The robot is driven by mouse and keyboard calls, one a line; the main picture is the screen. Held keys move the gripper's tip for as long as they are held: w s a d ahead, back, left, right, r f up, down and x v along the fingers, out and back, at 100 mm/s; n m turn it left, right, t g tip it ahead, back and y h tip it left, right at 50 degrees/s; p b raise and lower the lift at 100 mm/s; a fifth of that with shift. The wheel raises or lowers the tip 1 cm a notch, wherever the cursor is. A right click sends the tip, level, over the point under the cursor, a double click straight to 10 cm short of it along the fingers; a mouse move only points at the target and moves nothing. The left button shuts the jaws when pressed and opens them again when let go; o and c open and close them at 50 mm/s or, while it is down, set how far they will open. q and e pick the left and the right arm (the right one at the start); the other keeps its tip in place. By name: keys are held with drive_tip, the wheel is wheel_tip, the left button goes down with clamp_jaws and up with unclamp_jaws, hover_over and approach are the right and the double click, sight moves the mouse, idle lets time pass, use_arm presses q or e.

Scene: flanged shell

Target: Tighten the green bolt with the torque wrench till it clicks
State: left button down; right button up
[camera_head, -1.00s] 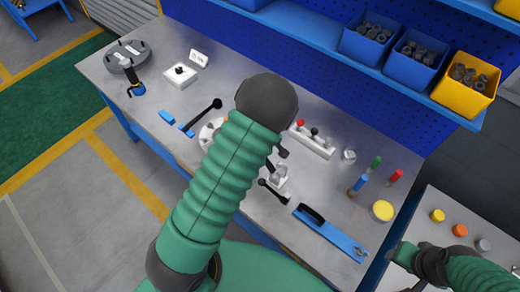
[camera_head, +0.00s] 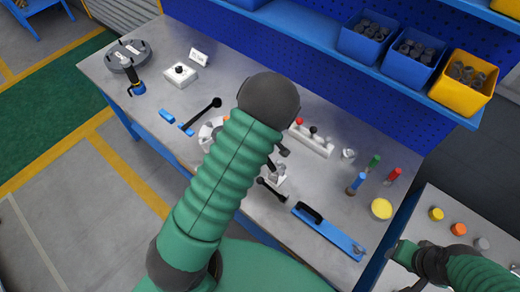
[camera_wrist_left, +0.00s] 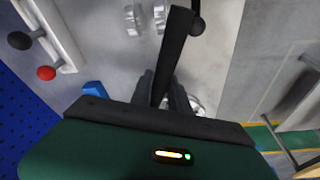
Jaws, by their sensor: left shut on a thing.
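My left gripper (camera_wrist_left: 163,92) shows in the wrist view, shut on a long dark bar (camera_wrist_left: 176,50). The bar may be the torque wrench; its ends are not clear. In the head view my left arm rises over the bench and hides the gripper and most of what it holds. A pale round flanged part (camera_head: 208,131) on the bench is partly covered by that arm. A pale round shape (camera_wrist_left: 196,104) also shows beside the fingers in the wrist view. I cannot make out the green bolt.
A blue tool with a black handle (camera_head: 330,232) lies near the bench's front edge. Bins (camera_head: 415,55) sit on the shelf behind.

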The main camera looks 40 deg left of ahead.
use_arm(q)
drive_tip(key=shift+d+r, duration=0.15)
drive_tip(key=shift+a+f, duration=0.2)
drive_tip(key=shift+a, duration=0.1)
drive_tip(key=shift+a+f, duration=0.1)
drive_tip(key=shift+f, duration=0.25)
use_arm(e)
drive_tip(key=shift+a+f, duration=0.1)
drive_tip(key=shift+f, duration=0.1)
use_arm(q)
drive_tip(key=shift+d+f+b, duration=0.3)
drive_tip(key=shift+b, duration=0.2)
use_arm(e)
drive_tip(key=shift+d+f, duration=0.3)
use_arm(q)
drive_tip(key=shift+a+f+b, duration=0.15)
drive_tip(key=shift+f+b, duration=0.3)
drive_tip(key=shift+f, duration=0.25)
use_arm(e)
drive_tip(key=shift+a+f, duration=0.2)
drive_tip(key=shift+f, duration=0.25)
use_arm(q)
drive_tip(key=shift+s, duration=0.15)
use_arm(e)
drive_tip(key=shift+d, duration=0.1)
